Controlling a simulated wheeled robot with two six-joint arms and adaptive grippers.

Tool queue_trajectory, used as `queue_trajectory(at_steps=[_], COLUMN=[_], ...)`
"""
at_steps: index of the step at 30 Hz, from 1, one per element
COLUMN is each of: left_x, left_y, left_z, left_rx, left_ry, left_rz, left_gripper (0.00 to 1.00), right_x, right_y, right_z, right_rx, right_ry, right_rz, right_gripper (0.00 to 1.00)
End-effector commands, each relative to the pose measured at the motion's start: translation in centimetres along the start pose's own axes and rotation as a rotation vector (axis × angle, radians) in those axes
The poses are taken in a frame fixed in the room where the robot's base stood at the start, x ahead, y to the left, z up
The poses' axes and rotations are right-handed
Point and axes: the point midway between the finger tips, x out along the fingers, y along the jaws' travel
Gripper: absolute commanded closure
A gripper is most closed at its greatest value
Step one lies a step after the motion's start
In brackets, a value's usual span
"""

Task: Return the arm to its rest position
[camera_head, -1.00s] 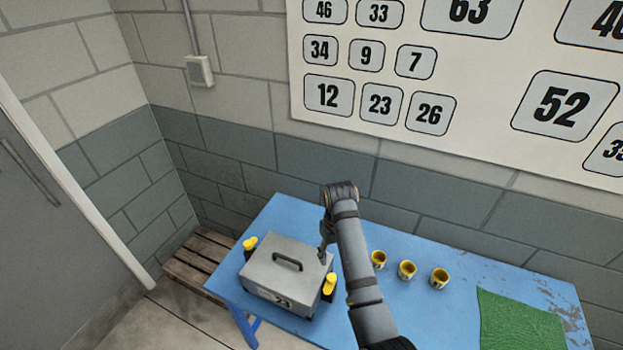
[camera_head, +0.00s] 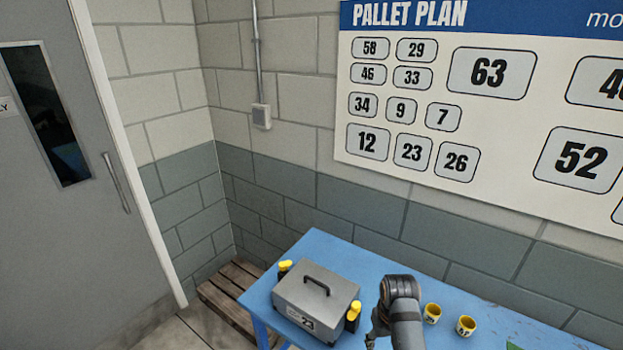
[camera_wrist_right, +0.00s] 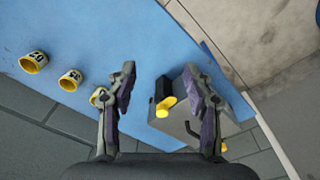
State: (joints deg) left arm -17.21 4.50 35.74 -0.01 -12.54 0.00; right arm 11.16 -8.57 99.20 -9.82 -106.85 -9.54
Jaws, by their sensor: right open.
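My right arm's gripper (camera_head: 374,328) shows small and partly cut off at the bottom of the head view, right of a grey mould case. In the right wrist view my right gripper (camera_wrist_right: 160,70) is open, with nothing between its fingertips. The grey case (camera_head: 312,300), marked 23 and with a dark top handle, sits closed on the blue table (camera_head: 335,245). A yellow-and-black fastener stands at its left side (camera_head: 283,270) and another at its right side (camera_head: 352,316). The case also shows beyond the fingers in the wrist view (camera_wrist_right: 178,128). My left gripper is not in view.
Yellow numbered rings stand right of the arm, one (camera_head: 432,314) beside another (camera_head: 466,326). A wooden pallet (camera_head: 228,300) lies on the floor left of the table. A block wall with a number board (camera_head: 480,110) rises behind. A grey door (camera_head: 75,220) is at left.

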Motion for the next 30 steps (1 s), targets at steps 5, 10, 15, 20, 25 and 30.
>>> queue_trajectory(at_steps=[5, 10, 15, 20, 25, 30], left_x=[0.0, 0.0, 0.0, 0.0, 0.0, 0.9], left_y=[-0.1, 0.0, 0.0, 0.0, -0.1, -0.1], left_z=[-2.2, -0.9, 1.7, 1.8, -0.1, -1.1], left_rx=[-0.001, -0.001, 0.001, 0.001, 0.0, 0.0], left_ry=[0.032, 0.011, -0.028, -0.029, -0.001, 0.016], left_rz=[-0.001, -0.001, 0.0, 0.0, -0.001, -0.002], left_gripper=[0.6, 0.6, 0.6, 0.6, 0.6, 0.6], right_x=[1.2, 1.4, 0.7, -0.5, -2.2, 0.1], right_y=[1.9, 3.3, 4.2, 4.4, 4.1, 4.0], right_z=[3.8, 7.5, 10.9, 13.8, 16.4, 16.9], right_rx=[0.042, 0.069, 0.078, 0.074, 0.059, 0.057], right_ry=[0.043, 0.092, 0.143, 0.191, 0.235, 0.244], right_rz=[0.029, 0.056, 0.079, 0.091, 0.092, 0.088], right_gripper=[0.49, 0.49, 0.49, 0.49, 0.49, 0.49])
